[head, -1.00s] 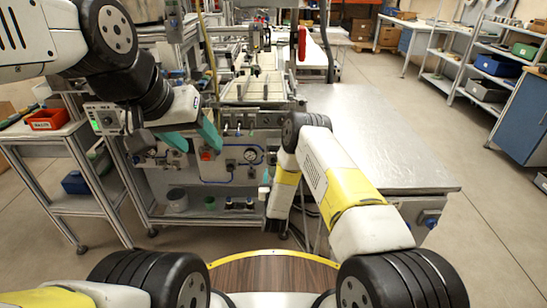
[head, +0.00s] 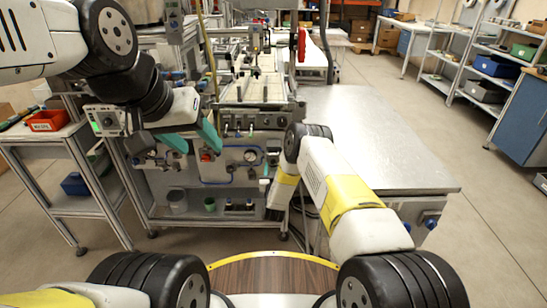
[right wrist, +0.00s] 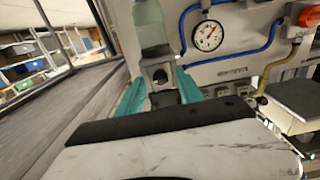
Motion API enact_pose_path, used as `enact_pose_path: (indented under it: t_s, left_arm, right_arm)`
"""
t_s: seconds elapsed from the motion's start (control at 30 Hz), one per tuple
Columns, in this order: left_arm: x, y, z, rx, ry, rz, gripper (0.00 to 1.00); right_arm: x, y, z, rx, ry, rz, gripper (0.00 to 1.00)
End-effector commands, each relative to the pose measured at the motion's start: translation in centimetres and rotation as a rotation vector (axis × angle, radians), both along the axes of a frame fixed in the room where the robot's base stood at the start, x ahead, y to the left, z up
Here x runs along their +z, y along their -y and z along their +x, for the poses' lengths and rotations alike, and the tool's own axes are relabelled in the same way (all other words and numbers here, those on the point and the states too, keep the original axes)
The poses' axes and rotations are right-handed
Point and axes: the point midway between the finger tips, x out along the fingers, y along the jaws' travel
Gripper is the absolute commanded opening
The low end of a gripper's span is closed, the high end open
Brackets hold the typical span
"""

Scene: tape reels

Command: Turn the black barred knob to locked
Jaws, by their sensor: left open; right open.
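In the head view, the black barred knob cannot be made out for certain; small dark fittings (head: 162,157) show on the grey panel (head: 240,175) beside my left gripper. My left gripper (head: 203,150) is open, its teal fingers in front of the panel near a red knob (head: 207,156). In the right wrist view my right gripper (right wrist: 158,86) is open. A grey housing with a dark round part (right wrist: 160,75) shows between its teal fingers; contact and any bar cannot be told.
A pressure gauge (right wrist: 207,36) and blue hoses are on the panel close to my right gripper. A bare metal table (head: 380,140) stands to the right. A small cart with a red bin (head: 48,121) stands at left. The floor at right is open.

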Motion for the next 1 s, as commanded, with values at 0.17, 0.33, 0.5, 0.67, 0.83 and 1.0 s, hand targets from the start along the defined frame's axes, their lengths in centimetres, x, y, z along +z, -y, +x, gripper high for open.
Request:
enact_pose_path:
  t_s: [0.17, 0.33, 0.5, 0.67, 0.83, 1.0]
  left_arm:
    - [0.0, 0.0, 0.0, 0.0, 0.0, 0.0, 0.54]
    - [0.0, 0.0, 0.0, 0.0, 0.0, 0.0, 0.54]
    - [0.0, 0.0, 0.0, 0.0, 0.0, 0.0, 0.54]
    - [0.0, 0.0, 0.0, 0.0, 0.0, 0.0, 0.54]
    - [0.0, 0.0, 0.0, 0.0, 0.0, 0.0, 0.54]
    - [0.0, 0.0, 0.0, 0.0, 0.0, 0.0, 0.54]
  right_arm:
    - [0.0, 0.0, -0.02, 0.0, 0.0, 0.0, 0.16]
    - [0.0, 0.0, -0.02, 0.0, 0.0, 0.0, 0.0]
    - [0.01, -0.01, -0.03, 0.0, 0.0, -0.007, 0.0]
    - [0.01, -0.01, -0.03, 0.001, 0.0, -0.047, 0.0]
    - [0.02, -0.06, -0.05, 0.002, 0.001, -0.14, 0.0]
    - [0.02, -0.05, -0.05, 0.003, 0.0, -0.281, 0.0]
